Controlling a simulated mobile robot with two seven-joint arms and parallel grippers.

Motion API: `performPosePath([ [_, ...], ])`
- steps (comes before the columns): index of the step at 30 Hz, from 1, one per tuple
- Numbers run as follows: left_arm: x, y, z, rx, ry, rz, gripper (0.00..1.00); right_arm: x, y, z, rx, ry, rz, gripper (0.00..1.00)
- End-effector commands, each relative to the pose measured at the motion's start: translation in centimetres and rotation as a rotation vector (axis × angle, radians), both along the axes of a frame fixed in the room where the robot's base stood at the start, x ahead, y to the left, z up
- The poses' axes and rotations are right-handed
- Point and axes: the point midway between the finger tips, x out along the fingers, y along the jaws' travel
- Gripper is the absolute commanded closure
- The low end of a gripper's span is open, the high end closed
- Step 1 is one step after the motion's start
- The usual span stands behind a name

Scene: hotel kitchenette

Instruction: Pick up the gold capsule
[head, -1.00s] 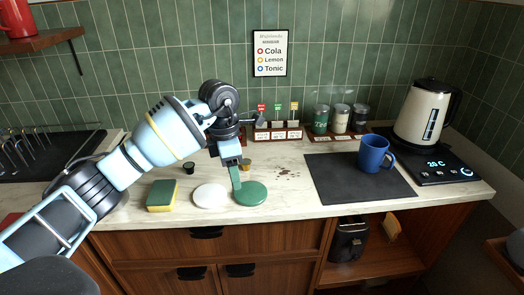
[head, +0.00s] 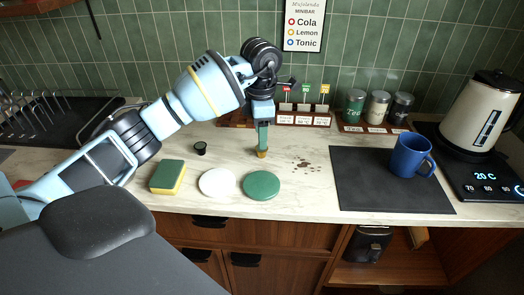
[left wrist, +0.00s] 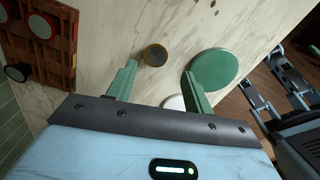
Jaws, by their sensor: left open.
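The gold capsule (head: 262,154) stands on the marble counter, behind the green disc. It also shows in the left wrist view (left wrist: 155,55) as a dark top with a gold rim. My left gripper (head: 262,147) points down right at the capsule in the head view, and its fingers partly hide it. In the left wrist view the two green fingers (left wrist: 159,72) are apart, with nothing held between them. The capsule appears just past the fingertips, nearer the left finger. Whether a finger touches it I cannot tell.
A green disc (head: 261,186) and a white disc (head: 217,183) lie in front. A sponge (head: 167,177) and a black capsule (head: 200,148) are to the left. A wooden capsule rack (head: 305,119) stands behind. A blue mug (head: 411,156) sits on a dark mat (head: 375,190) at right.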

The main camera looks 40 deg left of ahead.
Motion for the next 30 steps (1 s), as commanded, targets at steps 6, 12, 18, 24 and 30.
performPosePath([
  [6,0.2,0.1,-1.0,-0.001,0.0,0.0,0.48,0.6,0.0,0.3,0.0,-0.013,0.0,0.64],
  [12,0.6,0.4,-3.8,-0.001,0.0,-0.001,0.48,1.4,0.0,0.8,0.001,-0.03,0.0,0.64],
  [18,0.6,0.4,-5.1,-0.001,-0.002,0.0,0.48,1.6,0.0,0.9,0.001,-0.034,-0.001,0.64],
  [24,0.6,0.4,-5.1,0.0,-0.003,0.0,0.48,1.4,0.0,0.8,0.001,-0.031,-0.001,0.64],
  [30,0.6,0.4,-5.1,0.0,-0.003,-0.001,0.75,0.9,0.0,0.7,0.001,-0.022,0.0,0.64],
])
